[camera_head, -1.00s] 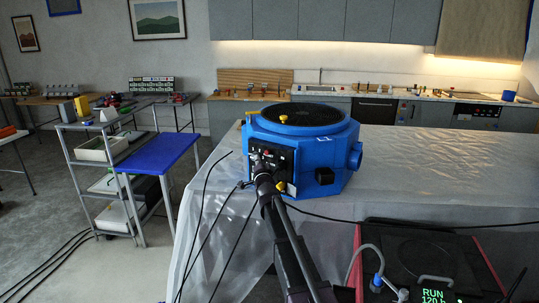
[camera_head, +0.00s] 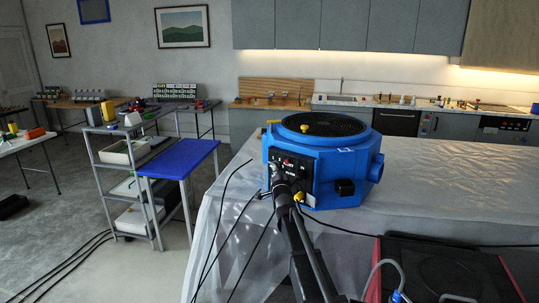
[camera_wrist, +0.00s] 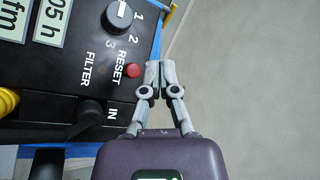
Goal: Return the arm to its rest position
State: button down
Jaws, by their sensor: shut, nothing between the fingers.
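My gripper (camera_wrist: 160,72) is shut and empty in the wrist view. Its fingertips are near the red RESET button (camera_wrist: 133,70) on the black control panel (camera_wrist: 60,110) of the blue machine; I cannot tell whether they touch it. A dial (camera_wrist: 118,15) marked 1, 2, 3 is above the button. In the head view my arm reaches up from the bottom to the front panel of the blue octagonal machine (camera_head: 345,155), and the gripper (camera_head: 276,172) is small and dark against the panel.
The machine stands on a table under a plastic sheet (camera_head: 440,170). A blue-topped stand (camera_head: 180,158) and a grey shelf rack (camera_head: 100,165) are to the left. Black cables (camera_head: 225,215) hang at the table's left edge. A dark red-edged unit (camera_head: 440,265) is at the lower right.

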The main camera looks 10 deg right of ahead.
jog(key=s+d+f+n+g, duration=0.2)
jog(key=s+f+n+g, duration=0.4)
jog(key=s+f+g, duration=0.85)
jog(key=s+f+n+g, duration=0.2)
jog(key=s+f+g, duration=0.1)
jog(key=s, duration=1.1)
jog(key=s+f+n+g, duration=0.3)
jog(key=s+f, duration=0.2)
jog(key=s, duration=1)
jog(key=shift+d, duration=0.2)
dwell(0.4)
